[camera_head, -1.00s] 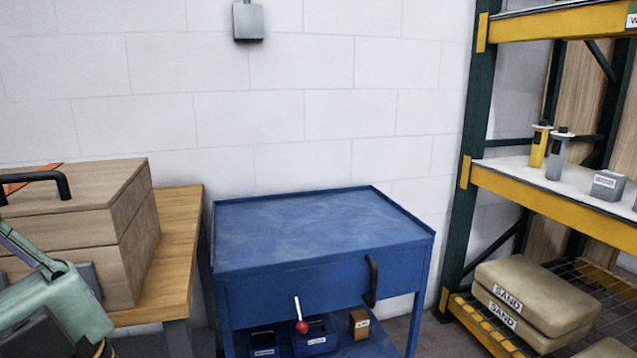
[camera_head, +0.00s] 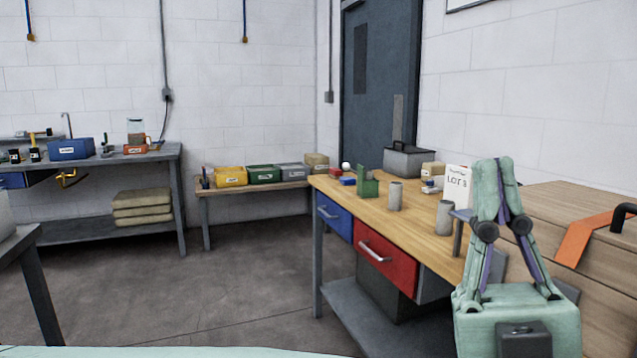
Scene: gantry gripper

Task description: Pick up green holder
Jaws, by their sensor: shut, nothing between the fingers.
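A small green holder (camera_head: 368,184) stands on the wooden workbench (camera_head: 425,230), towards its far left part. It has an upright back and a lower front block. My gripper (camera_head: 497,172) is pale green and points upward at the right of the view, nearer to me than the holder. Its fingers meet at the top and nothing shows between them. The gripper hides part of the bench's near right end. It is well apart from the holder.
Two grey cylinders (camera_head: 395,196) (camera_head: 445,217), a "LOT 3" card (camera_head: 457,185), a grey toolbox (camera_head: 403,161) and small blocks share the bench. A wooden chest (camera_head: 590,215) is at right. A low bench (camera_head: 255,188) holds coloured bins. Open floor (camera_head: 240,285) lies left.

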